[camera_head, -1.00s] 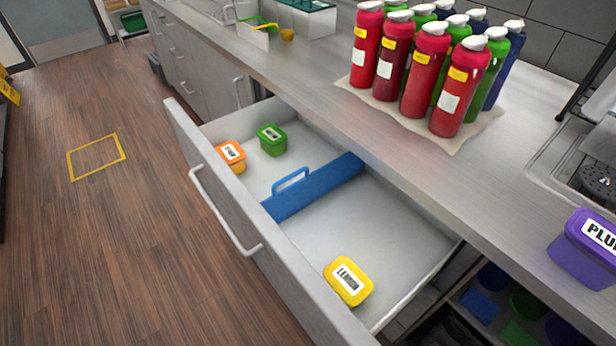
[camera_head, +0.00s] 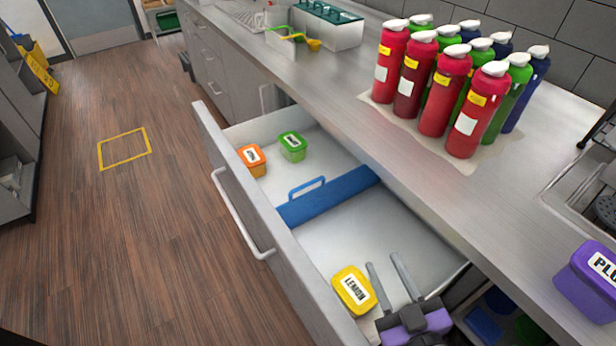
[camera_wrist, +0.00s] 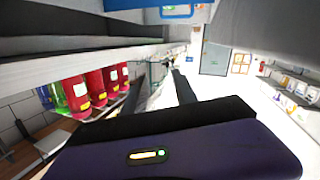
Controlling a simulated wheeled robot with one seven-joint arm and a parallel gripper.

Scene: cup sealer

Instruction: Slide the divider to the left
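The blue divider (camera_head: 335,196) stands across the open drawer (camera_head: 240,190), about midway along it, with a blue loop handle (camera_head: 307,188) on its upper edge. My gripper (camera_head: 384,260) is at the drawer's near right end, beside the yellow lemon tub and apart from the divider. Its two fingers are spread with nothing between them. In the wrist view the fingers (camera_wrist: 158,80) show apart and empty.
An orange tub (camera_head: 252,160) and a green tub (camera_head: 292,146) sit left of the divider. The yellow lemon tub (camera_head: 354,291) sits right of it. The counter (camera_head: 400,180) overhangs the drawer's back and holds several bottles (camera_head: 450,90) and a purple tub (camera_head: 588,284).

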